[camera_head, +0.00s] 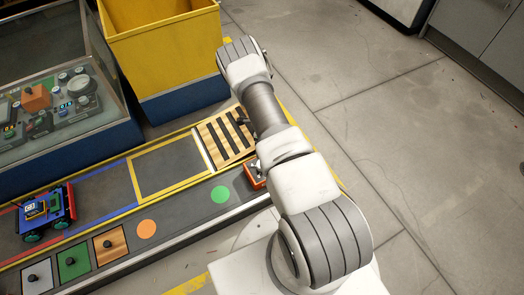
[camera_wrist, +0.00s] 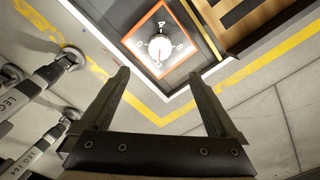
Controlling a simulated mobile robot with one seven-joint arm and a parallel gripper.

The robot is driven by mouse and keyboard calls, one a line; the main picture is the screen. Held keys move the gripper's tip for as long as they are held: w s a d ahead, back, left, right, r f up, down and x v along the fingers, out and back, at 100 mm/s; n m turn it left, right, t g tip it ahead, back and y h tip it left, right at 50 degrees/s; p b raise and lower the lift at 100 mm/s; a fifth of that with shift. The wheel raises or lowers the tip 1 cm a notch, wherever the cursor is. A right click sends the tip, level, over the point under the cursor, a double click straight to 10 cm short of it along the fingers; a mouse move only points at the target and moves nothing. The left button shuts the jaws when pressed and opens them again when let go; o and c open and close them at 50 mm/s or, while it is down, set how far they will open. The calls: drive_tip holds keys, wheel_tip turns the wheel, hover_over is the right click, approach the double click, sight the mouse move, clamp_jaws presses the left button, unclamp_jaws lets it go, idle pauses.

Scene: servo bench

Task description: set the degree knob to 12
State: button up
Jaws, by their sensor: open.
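The degree knob (camera_wrist: 159,46) is a pale round knob on a dial plate with an orange-red border, in the upper middle of the wrist view. Figures around it look like a 4 at the top, 0 at the left and 8 at the right; glare blurs its pointer, so I cannot tell its setting. My gripper (camera_wrist: 159,76) is open and empty, its two fingers apart below the plate in the picture and not touching the knob. In the head view the orange-edged dial unit (camera_head: 254,183) shows beside my arm, partly hidden by it; my gripper's fingers are not visible there.
A slatted wooden panel (camera_head: 221,140) lies next to the dial unit. A yellow bin (camera_head: 165,50), a glass-sided case (camera_head: 60,150) and a small blue and red wheeled vehicle (camera_head: 45,215) are to the left. Open floor (camera_head: 400,130) lies right.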

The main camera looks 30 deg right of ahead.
drive_tip(key=shift+r+p, duration=0.3)
drive_tip(key=shift+r, duration=1.4)
